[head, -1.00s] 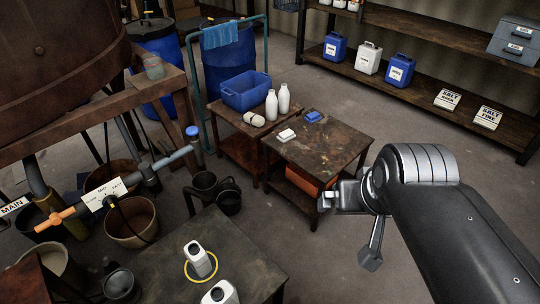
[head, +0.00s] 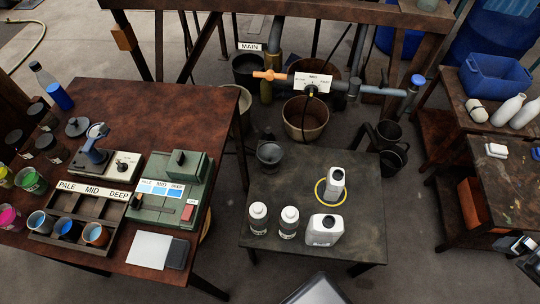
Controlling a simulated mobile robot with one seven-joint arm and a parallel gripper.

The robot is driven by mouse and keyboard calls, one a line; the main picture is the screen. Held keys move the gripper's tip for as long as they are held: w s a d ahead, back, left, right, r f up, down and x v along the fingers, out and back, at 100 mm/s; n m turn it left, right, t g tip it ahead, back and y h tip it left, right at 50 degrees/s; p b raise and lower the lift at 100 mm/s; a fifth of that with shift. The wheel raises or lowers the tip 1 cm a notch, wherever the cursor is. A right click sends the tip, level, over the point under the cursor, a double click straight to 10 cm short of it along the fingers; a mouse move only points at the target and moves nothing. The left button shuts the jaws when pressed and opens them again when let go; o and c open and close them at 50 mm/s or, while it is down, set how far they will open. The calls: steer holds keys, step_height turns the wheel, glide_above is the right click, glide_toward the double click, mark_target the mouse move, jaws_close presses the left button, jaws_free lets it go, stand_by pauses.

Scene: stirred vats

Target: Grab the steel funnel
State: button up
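A dark grey, round, wide-mouthed vessel (head: 269,155) stands at the back left of the low dark table (head: 262,215). It narrows downward and looks like the steel funnel, but its lower part is too small and dark to be certain. My gripper (head: 524,246) shows only in part at the right edge, beside the lower part of the right-hand table. It is far to the right of the funnel-like vessel and apart from it. I cannot tell how its fingers stand.
Two white-capped bottles (head: 273,220), two white jugs (head: 324,230) and a yellow ring (head: 322,194) share the low table. A pipe with valve handles (head: 340,86) runs behind it. Black pots (head: 391,150) stand behind right. A brown table (head: 130,112) with cups and devices is left.

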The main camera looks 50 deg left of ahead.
steer(key=shift+c, duration=0.3)
steer(key=c, duration=1.3)
steer(key=shift+c, duration=0.2)
